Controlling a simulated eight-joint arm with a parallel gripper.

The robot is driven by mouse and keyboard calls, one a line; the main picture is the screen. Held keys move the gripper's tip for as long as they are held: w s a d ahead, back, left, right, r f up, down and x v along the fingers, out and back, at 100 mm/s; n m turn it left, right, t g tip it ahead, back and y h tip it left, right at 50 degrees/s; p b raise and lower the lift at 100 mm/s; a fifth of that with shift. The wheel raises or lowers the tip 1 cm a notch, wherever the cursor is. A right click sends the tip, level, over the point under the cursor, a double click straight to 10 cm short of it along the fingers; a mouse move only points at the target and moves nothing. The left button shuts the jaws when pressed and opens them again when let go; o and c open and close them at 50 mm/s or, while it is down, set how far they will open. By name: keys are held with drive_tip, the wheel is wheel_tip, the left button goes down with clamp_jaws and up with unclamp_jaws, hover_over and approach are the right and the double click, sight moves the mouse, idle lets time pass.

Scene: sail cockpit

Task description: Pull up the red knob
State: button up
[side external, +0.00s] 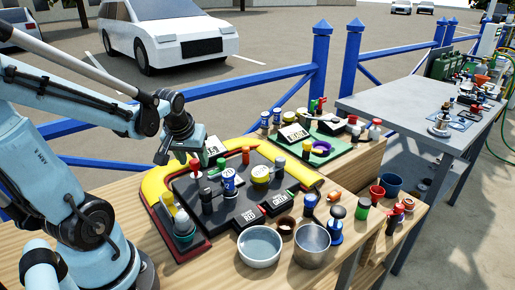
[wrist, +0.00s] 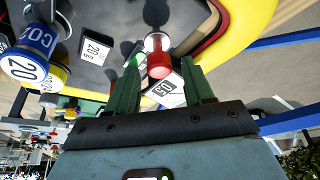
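The red knob (wrist: 158,64) shows in the wrist view with a white round part behind it, between and beyond my fingertips. In the side external view, a small red-topped piece (side external: 195,164) stands on the dark panel (side external: 215,222) just below my gripper (side external: 181,150); it looks like the same knob. My gripper (wrist: 160,72) is open, its two green fingers apart on either side of the knob in the wrist view. I see no clear contact. How far the fingertips are from the knob is hard to tell.
A green-topped piece (wrist: 138,60) and a "05" label block (wrist: 165,92) sit close to the knob. A blue CO2 "20" piece (wrist: 30,55) is at left. A yellow curved border (side external: 160,190) edges the panel. Bowls (side external: 260,246) stand in front.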

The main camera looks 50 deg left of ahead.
idle(0.3)
drive_tip(key=v, duration=1.2)
idle(0.4)
drive_tip(key=w+d+f+m+t+h, duration=0.1)
drive_tip(key=w+d+f+m+t, duration=0.1)
drive_tip(key=d, duration=0.5)
drive_tip(key=w+d+f+m+t+h, duration=0.2)
drive_tip(key=w+d+f+m, duration=0.1)
drive_tip(key=d+m, duration=0.4)
drive_tip(key=shift+w+d+f, duration=0.35)
drive_tip(key=shift+d+f, duration=0.1)
drive_tip(key=shift+f, duration=0.15)
